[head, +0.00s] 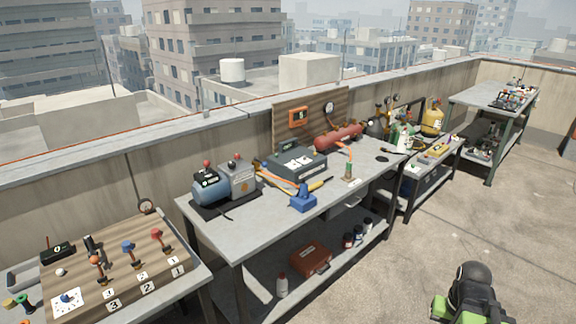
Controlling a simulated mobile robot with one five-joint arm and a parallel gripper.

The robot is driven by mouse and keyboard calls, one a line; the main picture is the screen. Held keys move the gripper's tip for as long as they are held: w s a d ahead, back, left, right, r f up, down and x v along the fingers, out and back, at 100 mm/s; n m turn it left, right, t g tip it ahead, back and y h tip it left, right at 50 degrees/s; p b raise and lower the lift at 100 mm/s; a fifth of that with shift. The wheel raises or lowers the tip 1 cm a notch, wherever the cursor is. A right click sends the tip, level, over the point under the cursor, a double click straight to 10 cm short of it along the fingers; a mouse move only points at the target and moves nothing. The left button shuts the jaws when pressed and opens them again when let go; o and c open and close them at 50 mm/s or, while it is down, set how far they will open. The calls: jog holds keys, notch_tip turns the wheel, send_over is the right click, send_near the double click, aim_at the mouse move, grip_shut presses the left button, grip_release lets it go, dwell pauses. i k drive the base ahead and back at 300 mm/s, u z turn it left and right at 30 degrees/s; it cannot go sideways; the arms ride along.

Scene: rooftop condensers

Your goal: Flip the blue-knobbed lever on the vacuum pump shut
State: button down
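A blue and grey motor-driven machine (224,182), which may be the vacuum pump, sits on a black mat at the left end of the middle bench. Small red knobs show on its top; I cannot make out a blue knob on it. On the wooden board at lower left, a lever with a blue knob (128,246) stands between an orange-knobbed lever (97,262) and a red-knobbed lever (157,235). Whether this board belongs to the pump cannot be told. A black and green part, probably of my arm, shows at lower right, away from the benches. My gripper's fingers do not show.
The middle bench (232,234) also holds a dark case (297,162), a blue tool (303,200), orange hoses and a red cylinder (338,137). A red box (310,259) lies on its lower shelf. The concrete floor (435,225) in front is clear.

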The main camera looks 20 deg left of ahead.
aim_at(265, 164)
jog(key=u, duration=0.1)
jog(key=i, duration=2.4)
jog(key=u, duration=1.25)
jog(key=k, duration=0.1)
jog(key=u, duration=2.55)
jog(key=i, duration=1)
jog(key=u, duration=0.05)
